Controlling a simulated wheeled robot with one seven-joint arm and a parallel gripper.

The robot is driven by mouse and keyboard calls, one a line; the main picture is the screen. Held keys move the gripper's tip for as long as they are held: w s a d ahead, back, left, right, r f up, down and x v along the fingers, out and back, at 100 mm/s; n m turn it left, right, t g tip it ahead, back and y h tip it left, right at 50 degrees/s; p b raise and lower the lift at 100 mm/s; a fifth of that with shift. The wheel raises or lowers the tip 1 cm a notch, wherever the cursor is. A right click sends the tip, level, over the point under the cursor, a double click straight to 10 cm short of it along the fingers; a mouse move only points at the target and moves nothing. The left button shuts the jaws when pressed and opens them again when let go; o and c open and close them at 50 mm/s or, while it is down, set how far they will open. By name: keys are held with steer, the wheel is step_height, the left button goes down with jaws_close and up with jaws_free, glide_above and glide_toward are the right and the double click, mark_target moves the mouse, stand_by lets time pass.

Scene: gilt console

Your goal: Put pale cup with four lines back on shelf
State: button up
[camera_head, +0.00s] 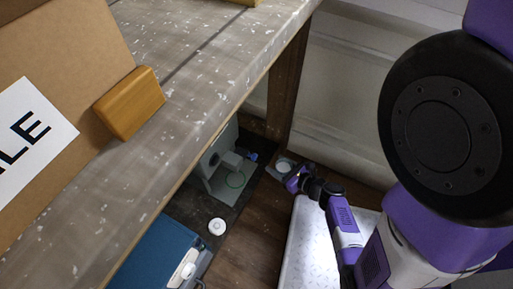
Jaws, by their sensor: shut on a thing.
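My gripper (294,180) is small and far off in the head view, low down beyond the table's right edge. It is shut on a small pale round thing (284,167), which looks like the pale cup seen from above. Its four lines are too small to make out. A dark low shelf (185,205) shows beneath the tabletop, left of my gripper. The tabletop hides part of this shelf. I cannot tell whether the cup touches anything below it.
A grey machine-like object (220,165), a white round item (217,226) and a blue box (160,255) are on the low level. The speckled tabletop (200,110) overhangs them. A table leg (287,85) stands near my gripper. A cardboard box (60,60) and wooden block (130,102) are above.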

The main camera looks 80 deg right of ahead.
steer(key=b, duration=0.1)
glide_above(255, 148)
steer(key=s+a, duration=0.3)
steer(key=shift+s+a, duration=0.1)
steer(key=shift+a, duration=0.1)
steer(key=w+d, duration=0.2)
steer(key=w, duration=0.1)
steer(key=shift+w+b, duration=0.1)
steer(key=shift+b, duration=0.3)
steer(key=shift+s+a+f+b, duration=0.1)
steer(key=shift+s+f+b, duration=0.1)
steer(key=shift+f+b, duration=0.4)
steer(key=shift+f, duration=0.15)
steer(key=shift+f, duration=0.1)
steer(key=shift+f, duration=0.15)
steer(key=o, duration=1.5)
steer(key=shift+o, duration=0.2)
